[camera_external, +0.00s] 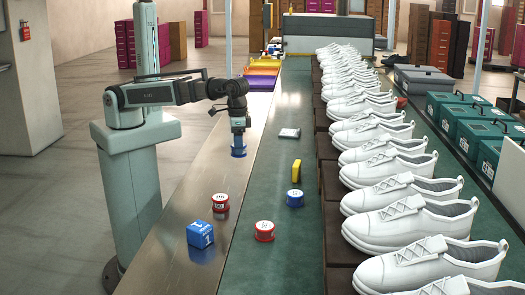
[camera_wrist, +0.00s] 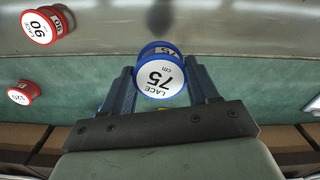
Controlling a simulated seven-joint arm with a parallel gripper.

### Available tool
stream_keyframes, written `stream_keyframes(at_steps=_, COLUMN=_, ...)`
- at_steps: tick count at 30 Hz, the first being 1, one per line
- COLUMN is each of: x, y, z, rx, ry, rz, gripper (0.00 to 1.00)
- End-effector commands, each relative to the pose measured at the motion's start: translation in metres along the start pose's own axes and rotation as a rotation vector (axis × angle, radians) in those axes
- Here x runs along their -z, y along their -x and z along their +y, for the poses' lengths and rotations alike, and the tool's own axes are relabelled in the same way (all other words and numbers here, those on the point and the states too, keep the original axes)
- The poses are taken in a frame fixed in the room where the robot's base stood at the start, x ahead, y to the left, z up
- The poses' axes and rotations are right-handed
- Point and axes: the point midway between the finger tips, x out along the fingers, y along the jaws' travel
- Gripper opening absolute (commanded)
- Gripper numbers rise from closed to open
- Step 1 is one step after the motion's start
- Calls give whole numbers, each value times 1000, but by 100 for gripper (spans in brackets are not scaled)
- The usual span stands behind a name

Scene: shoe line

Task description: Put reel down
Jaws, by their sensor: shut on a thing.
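My gripper (camera_wrist: 160,85) is shut on a blue reel (camera_wrist: 160,78) with a white label reading "LACE 75 cm" in the wrist view. In the external view the held blue reel (camera_external: 238,152) shows under my gripper (camera_external: 239,143), above or at the metal strip beside the belt. I cannot tell whether it touches the surface. A red reel marked 90 (camera_wrist: 38,27) and another red reel marked 120 (camera_wrist: 22,93) show at left in the wrist view. In the external view, red reels stand on the metal strip (camera_external: 221,202) and on the green belt (camera_external: 264,231), and another blue reel (camera_external: 295,198) is on the belt.
A blue box (camera_external: 200,235) stands on the strip's near part. A yellow block (camera_external: 296,170) and a small grey item (camera_external: 289,133) are on the belt. White shoes (camera_external: 395,190) line the right side. Coloured trays (camera_external: 262,72) lie at the strip's far end.

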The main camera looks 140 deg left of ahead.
Motion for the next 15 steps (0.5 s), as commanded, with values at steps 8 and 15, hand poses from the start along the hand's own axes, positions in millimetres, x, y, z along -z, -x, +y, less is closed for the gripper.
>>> stream_keyframes(at_steps=8, x=-1, y=-28, z=0, rx=1, ry=2, rz=-1, gripper=29)
stream_keyframes(at_steps=15, x=0, y=-55, z=0, rx=1, ry=2, rz=-1, gripper=29)
